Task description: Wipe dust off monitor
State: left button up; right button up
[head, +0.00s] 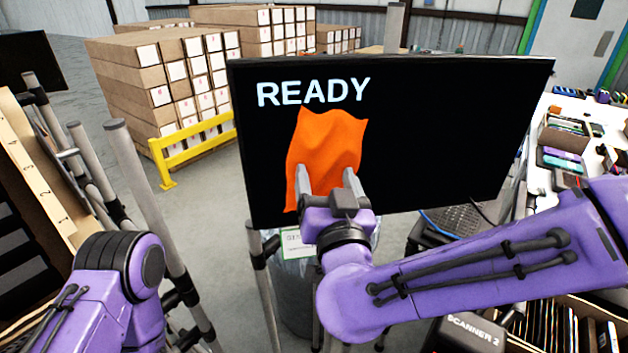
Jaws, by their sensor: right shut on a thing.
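A black monitor (440,130) stands upright in front of me and shows the word READY in pale letters at its upper left. An orange cloth (328,145) lies against the left part of the screen, just under the letters. My right gripper (328,182) is shut on the lower part of the cloth, its grey fingers pointing up at the screen. I cannot tell how firmly the cloth touches the screen. No dust can be made out on the black surface. My left arm shows at the lower left, but its gripper is outside the picture.
Stacked cartons (165,75) stand at the back left behind a yellow barrier (190,145). Grey metal posts (150,190) rise left of the monitor. A white table (590,125) with boxes and small devices is at right. A box marked SCANNER 2 (474,332) sits at lower right.

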jog(key=shift+d, duration=0.95)
jog(key=shift+w, duration=0.2)
jog(key=shift+s+a+r, duration=0.1)
jog(key=shift+s+a, duration=0.1)
jog(key=shift+a, duration=0.85)
jog(key=shift+s+a+r, duration=0.1)
jog(key=shift+s+a, duration=0.05)
jog(key=shift+a, duration=0.85)
jog(key=shift+s+f+p, duration=0.1)
jog(key=shift+s+p, duration=0.2)
jog(key=shift+s, duration=0.2)
jog(key=shift+s+d+p, duration=0.15)
jog(key=shift+s+d, duration=0.1)
jog(key=shift+s, duration=0.9)
jog(key=shift+s+d+p, duration=0.15)
jog(key=shift+s+d, duration=0.05)
jog(key=shift+s, duration=0.95)
